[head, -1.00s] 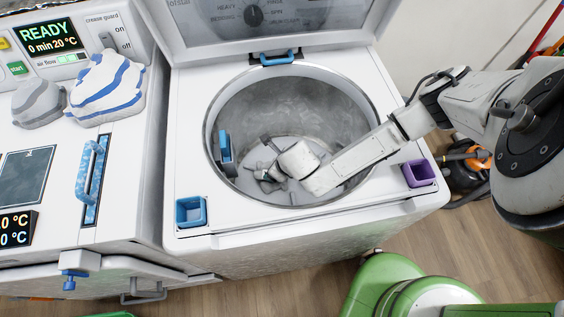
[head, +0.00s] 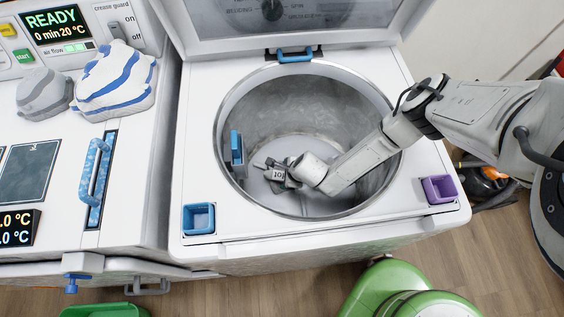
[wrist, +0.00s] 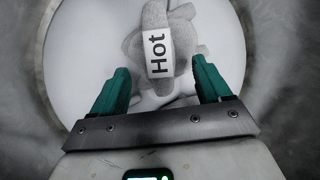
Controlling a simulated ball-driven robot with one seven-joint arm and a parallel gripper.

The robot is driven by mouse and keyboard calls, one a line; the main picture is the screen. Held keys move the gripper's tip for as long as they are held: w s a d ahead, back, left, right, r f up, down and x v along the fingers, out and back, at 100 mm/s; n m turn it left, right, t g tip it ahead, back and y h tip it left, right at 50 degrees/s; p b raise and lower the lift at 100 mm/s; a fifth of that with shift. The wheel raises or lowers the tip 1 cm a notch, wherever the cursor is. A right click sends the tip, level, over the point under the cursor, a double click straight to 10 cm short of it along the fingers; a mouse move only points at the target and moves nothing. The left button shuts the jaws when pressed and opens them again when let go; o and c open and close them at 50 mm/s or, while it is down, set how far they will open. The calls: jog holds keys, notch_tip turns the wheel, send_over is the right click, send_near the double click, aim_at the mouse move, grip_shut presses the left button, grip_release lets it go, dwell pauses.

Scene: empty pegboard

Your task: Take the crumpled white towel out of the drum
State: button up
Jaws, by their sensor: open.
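The crumpled towel (wrist: 190,42) lies low in the drum and looks greyish white, with a white patch reading "Hot" on it. In the head view only part of the towel (head: 277,186) shows beside my gripper, in the lower left of the drum (head: 300,97). My gripper reaches into the drum from the right. In the wrist view my gripper (wrist: 161,74) is open, with its two green fingers apart and the towel ahead of and between them. I cannot tell whether the fingers touch it. No cloth is visibly held.
A blue handle (head: 295,56) is at the back rim. A blue cup (head: 199,219) and a purple cup (head: 439,189) sit at the front corners. A blue-striped cloth (head: 115,80) and grey cloth (head: 43,94) lie on the left machine.

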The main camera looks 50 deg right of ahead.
aim_at(281, 176)
jog(key=shift+b+x, duration=0.55)
jog(key=shift+x, duration=2.1)
jog(key=shift+s, duration=0.15)
jog(key=c, duration=1.4)
